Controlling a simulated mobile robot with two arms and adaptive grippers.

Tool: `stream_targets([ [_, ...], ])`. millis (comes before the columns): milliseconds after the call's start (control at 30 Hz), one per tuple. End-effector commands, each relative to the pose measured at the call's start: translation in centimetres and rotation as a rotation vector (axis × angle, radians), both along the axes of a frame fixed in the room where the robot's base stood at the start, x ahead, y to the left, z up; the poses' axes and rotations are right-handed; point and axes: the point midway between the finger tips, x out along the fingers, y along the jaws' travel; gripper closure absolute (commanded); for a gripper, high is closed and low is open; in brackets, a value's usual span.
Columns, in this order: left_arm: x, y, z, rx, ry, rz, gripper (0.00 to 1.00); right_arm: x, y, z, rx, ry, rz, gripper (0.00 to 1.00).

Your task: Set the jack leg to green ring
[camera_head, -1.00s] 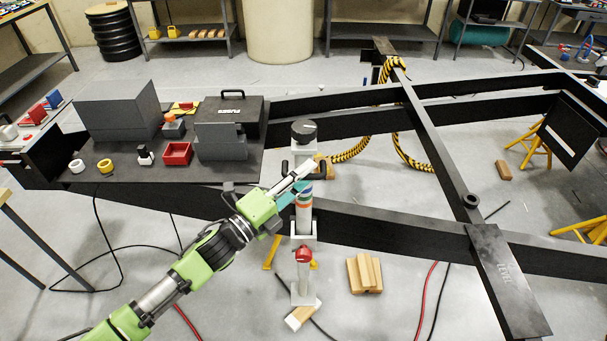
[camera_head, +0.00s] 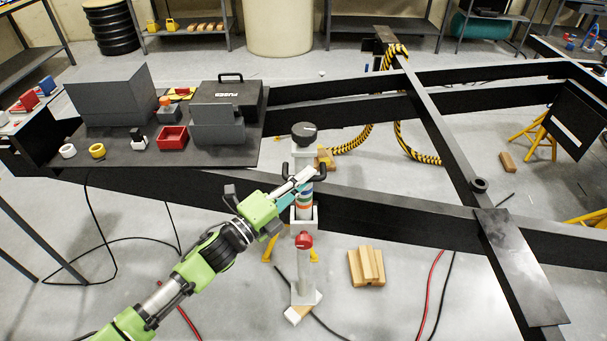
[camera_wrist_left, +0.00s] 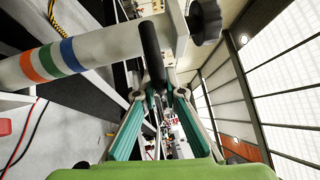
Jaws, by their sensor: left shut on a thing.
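The jack leg is a pale upright tube with a black knob (camera_head: 304,133) on top and black side handles. It carries orange, green and blue rings (camera_head: 305,198), just above the bracket (camera_head: 304,215) on the chassis. A red knob (camera_head: 304,240) shows below the bracket. In the left wrist view the ringed tube (camera_wrist_left: 100,48) lies across the upper left. My left gripper (camera_head: 298,182) reaches the leg from the left, shut on a black handle (camera_wrist_left: 152,55). Its fingers partly hide the tube in the head view. My right gripper is not in view.
Black chassis beams (camera_head: 400,205) run behind and right of the leg. A black deck (camera_head: 115,155) on the left holds boxes, a red bin and rings. Wooden blocks (camera_head: 367,266) stand on the floor to the right of the leg's lower end. Cables lie on the floor.

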Motion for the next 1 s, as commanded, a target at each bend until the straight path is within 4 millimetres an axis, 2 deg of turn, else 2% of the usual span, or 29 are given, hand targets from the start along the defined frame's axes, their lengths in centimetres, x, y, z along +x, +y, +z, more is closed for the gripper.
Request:
stream_targets([
  [33,0.0,0.0,-2.5,0.003,0.005,0.002,1.0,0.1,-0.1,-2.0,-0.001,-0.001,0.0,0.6],
  [300,0.0,0.0,-6.6,0.003,0.004,0.001,1.0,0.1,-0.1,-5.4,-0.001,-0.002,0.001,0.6],
  [500,0.0,0.1,-7.6,0.002,0.002,0.001,1.0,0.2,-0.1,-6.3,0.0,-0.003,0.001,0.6],
  [900,0.0,0.1,-7.6,0.002,0.002,0.001,1.0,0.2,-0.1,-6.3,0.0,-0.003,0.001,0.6],
  [933,0.0,0.1,-7.6,0.002,0.002,0.001,0.82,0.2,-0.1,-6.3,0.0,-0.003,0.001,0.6],
  [967,0.0,0.1,-7.6,0.002,0.002,0.001,0.74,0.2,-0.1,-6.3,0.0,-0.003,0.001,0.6],
  [1000,0.0,0.1,-7.6,0.001,0.001,0.001,0.72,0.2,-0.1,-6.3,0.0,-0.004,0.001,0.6],
])
